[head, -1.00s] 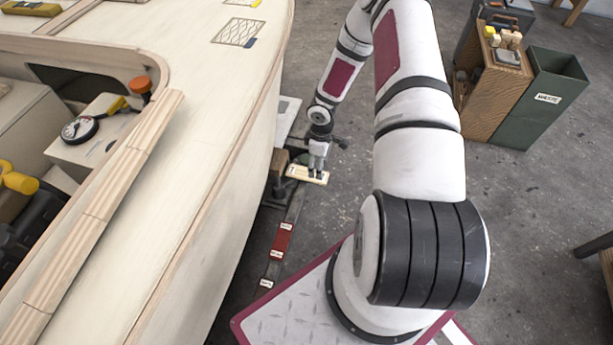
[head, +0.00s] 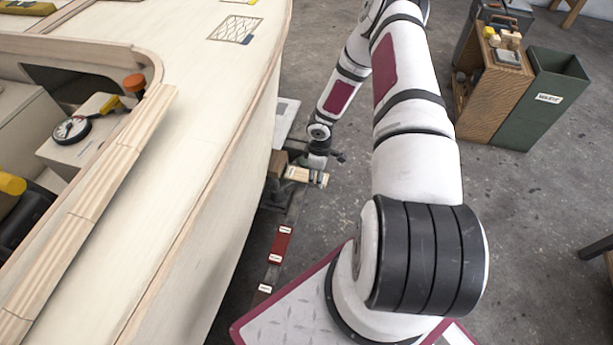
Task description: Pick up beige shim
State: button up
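The beige shim (head: 297,174) is a small pale flat piece beside the hull's lower right side, near the top of a dark strip. My gripper (head: 321,178) is at its right end, with the fingers low and overlapping that end in the picture. The fingers are small and partly merge with the shim. I cannot tell whether they are closed on it, or whether the shim rests on something or is held.
The plywood hull (head: 205,130) rises close on the left. A red piece with white labels (head: 281,244) lies nearer along the floor. A green waste bin (head: 545,100) and wooden cabinet (head: 490,95) stand at the back right. Open floor lies right of my arm.

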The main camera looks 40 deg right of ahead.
jog(key=c, duration=0.6)
jog(key=shift+r, duration=0.5)
jog(key=r, duration=0.1)
jog(key=r+p, duration=0.1)
jog(key=r, duration=0.1)
jog(key=shift+s+a+p, duration=0.15)
jog(key=shift+s+p, duration=0.05)
jog(key=shift+p, duration=0.1)
jog(key=s+a+b, duration=0.2)
jog(key=s+b, duration=0.2)
jog(key=s, duration=0.3)
jog(key=s+a+r+b, duration=0.1)
jog(key=s+b, duration=0.3)
jog(key=s, duration=0.4)
jog(key=shift+a, duration=0.75)
jog(key=shift+w, duration=0.1)
